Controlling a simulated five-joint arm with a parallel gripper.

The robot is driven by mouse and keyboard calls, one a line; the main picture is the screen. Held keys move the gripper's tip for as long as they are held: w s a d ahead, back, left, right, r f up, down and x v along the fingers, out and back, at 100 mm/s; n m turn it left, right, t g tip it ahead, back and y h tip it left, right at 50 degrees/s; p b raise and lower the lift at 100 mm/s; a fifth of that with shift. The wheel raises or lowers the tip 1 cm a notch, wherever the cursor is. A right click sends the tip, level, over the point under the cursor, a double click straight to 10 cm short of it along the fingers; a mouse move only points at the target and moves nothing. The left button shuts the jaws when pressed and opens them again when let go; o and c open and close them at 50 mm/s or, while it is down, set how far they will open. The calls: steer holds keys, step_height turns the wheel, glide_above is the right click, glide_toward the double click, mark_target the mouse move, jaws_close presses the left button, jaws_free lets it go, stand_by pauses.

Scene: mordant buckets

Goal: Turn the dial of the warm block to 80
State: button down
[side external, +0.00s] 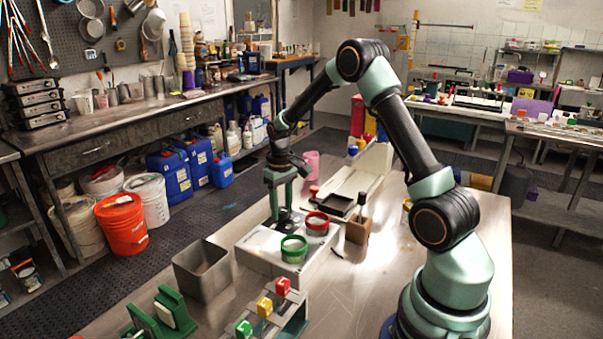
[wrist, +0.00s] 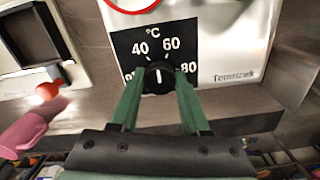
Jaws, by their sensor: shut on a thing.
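The warm block (side external: 262,245) is a pale box on the table in the side view. Its white top also shows in the wrist view (wrist: 235,35). Its dial (wrist: 158,73) is a black knob with a white pointer on a black scale marked °C, with 40, 60 and 80 readable. The pointer stands about upright in the picture, between 40 and 60. My gripper (side external: 287,208) points down at the block. In the wrist view its green fingers (wrist: 160,88) are on either side of the dial, shut on it. The left end of the scale is partly hidden.
A green-rimmed pot (side external: 293,250) and a red-rimmed pot (side external: 317,224) stand on the block near my gripper. A grey metal bin (side external: 202,270) stands to the left. A pink cup (side external: 311,163) and a wooden holder (side external: 358,231) are close by.

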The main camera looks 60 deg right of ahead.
steer(key=m, duration=0.4)
steer(key=shift+r+m, duration=0.15)
steer(key=shift+m, duration=0.15)
steer(key=m, duration=0.4)
steer(key=shift+m, duration=0.3)
steer(key=m, duration=0.4)
steer(key=shift+m, duration=0.3)
steer(key=shift+w+m, duration=0.1)
steer(key=shift+m, duration=1.8)
steer(key=shift+c, duration=1.9)
jaws_free()
